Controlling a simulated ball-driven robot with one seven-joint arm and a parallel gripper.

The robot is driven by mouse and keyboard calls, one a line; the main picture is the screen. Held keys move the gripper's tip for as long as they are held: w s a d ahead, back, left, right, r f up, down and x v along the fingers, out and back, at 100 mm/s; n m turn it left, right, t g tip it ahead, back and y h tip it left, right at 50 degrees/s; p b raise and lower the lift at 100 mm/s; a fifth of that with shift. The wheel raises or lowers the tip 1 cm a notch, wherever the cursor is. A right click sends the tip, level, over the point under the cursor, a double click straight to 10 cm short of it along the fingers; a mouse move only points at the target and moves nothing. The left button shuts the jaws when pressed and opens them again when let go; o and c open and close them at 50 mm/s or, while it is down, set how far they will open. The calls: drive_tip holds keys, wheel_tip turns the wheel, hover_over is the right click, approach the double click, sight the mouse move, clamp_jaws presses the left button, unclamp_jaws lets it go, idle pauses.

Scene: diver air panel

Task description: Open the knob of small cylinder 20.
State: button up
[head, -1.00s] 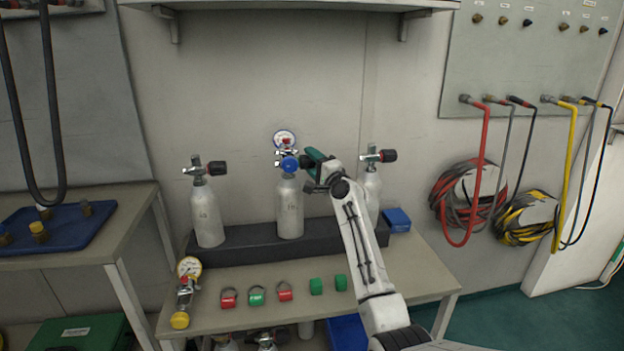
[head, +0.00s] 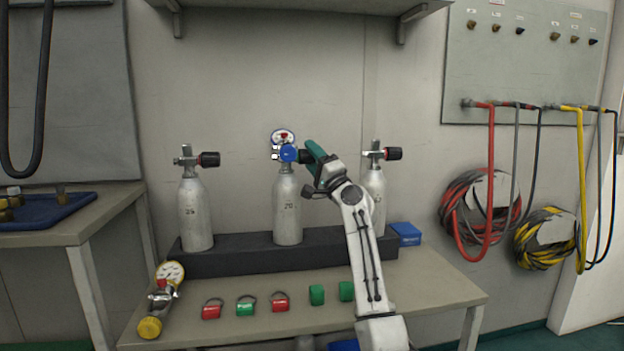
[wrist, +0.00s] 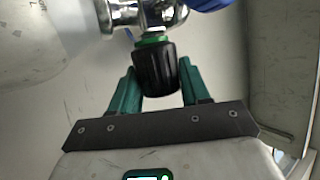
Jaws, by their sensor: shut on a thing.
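Small cylinder 20 (head: 288,215) is the middle white bottle, upright in the dark rack, with its number on its front. A gauge (head: 283,136) and a blue round part (head: 288,153) are at its valve. My gripper (head: 308,156) is at the right side of that valve, its green fingers partly hiding the knob. In the wrist view, the black ribbed knob (wrist: 155,68) with a green ring sits between the two fingers, and my gripper (wrist: 157,75) is shut on it. The bottle's pale side fills the wrist view's upper left.
Cylinder 26 (head: 194,213) stands left and another cylinder (head: 376,195) stands right, close behind my arm. The black rack (head: 230,256) holds them. A loose gauge regulator (head: 162,298), red and green tags (head: 245,306) and a blue box (head: 405,234) are on the bench.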

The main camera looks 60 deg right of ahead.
drive_tip(key=shift+f+n+t+y+b, duration=0.5)
drive_tip(key=shift+t+b, duration=0.4)
drive_tip(key=shift+b, duration=1.65)
drive_tip(key=shift+r+n+t+b, duration=0.2)
drive_tip(key=shift+n+t+b, duration=0.45)
drive_tip(key=shift+b, duration=0.45)
drive_tip(key=shift+r+n+t+y+b, duration=0.15)
drive_tip(key=shift+n+t+y+b, duration=0.4)
drive_tip(key=shift+n+b, duration=0.2)
drive_tip(key=shift+w, duration=0.1)
drive_tip(key=o, duration=1)
drive_tip(key=p+v, duration=0.2)
drive_tip(key=v, duration=0.8)
drive_tip(key=shift+s+f, duration=0.25)
drive_tip(key=shift+s, duration=0.05)
